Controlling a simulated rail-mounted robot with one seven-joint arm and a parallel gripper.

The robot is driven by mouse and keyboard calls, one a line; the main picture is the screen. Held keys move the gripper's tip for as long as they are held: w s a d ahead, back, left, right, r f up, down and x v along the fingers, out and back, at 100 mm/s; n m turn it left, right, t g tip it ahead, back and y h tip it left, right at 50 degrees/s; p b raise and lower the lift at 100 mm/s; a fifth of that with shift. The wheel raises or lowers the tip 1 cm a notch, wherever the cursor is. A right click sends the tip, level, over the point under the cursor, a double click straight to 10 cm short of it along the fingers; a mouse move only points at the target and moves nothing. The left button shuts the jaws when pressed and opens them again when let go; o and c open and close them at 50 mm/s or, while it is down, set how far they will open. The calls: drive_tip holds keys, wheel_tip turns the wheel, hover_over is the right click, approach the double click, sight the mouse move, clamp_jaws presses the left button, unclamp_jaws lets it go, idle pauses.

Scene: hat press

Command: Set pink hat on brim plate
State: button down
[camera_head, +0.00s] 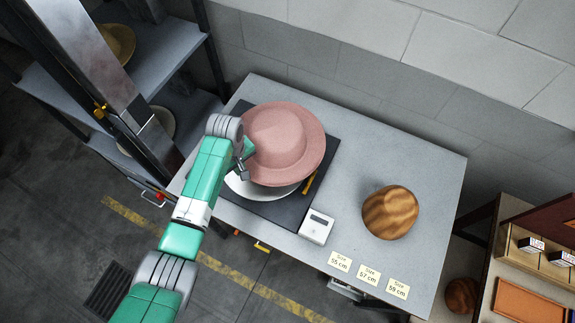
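The pink hat (280,138) is crown up over the dark press base at the left of the grey table. The white brim plate (250,188) shows below the hat's lower left edge and is mostly hidden by it. The brim looks offset to the upper right of the plate; I cannot tell whether hat and plate touch. My gripper (246,166) is at the left edge of the hat's brim. Its fingertips are small and partly hidden, so I cannot tell whether they are closed on the brim.
A wooden hat block (390,212) stands right of the press on the table (345,125). A white control box (316,227) and several size cards (369,274) lie near the front edge. Shelves with hats (117,42) stand at left, and a wall runs behind.

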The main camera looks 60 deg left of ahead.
drive_tip(key=shift+n, duration=0.8)
drive_tip(key=s+f+b, duration=0.1)
drive_tip(key=f+b, duration=0.1)
drive_tip(key=s+a+f+b, duration=0.1)
drive_tip(key=f+b, duration=0.2)
drive_tip(key=s+a+f+b, duration=0.1)
drive_tip(key=f+b, duration=0.2)
drive_tip(key=shift+a, duration=0.15)
drive_tip(key=shift+f+b, duration=0.85)
drive_tip(key=shift+f, duration=0.8)
drive_tip(key=shift+f+b, duration=0.3)
drive_tip(key=shift+f, duration=0.25)
drive_tip(key=c, duration=1.5)
unclamp_jaws()
drive_tip(key=shift+o, duration=0.2)
wheel_tip(320, 180, up, 8)
drive_tip(key=p, duration=0.1)
drive_tip(key=shift+f, duration=0.1)
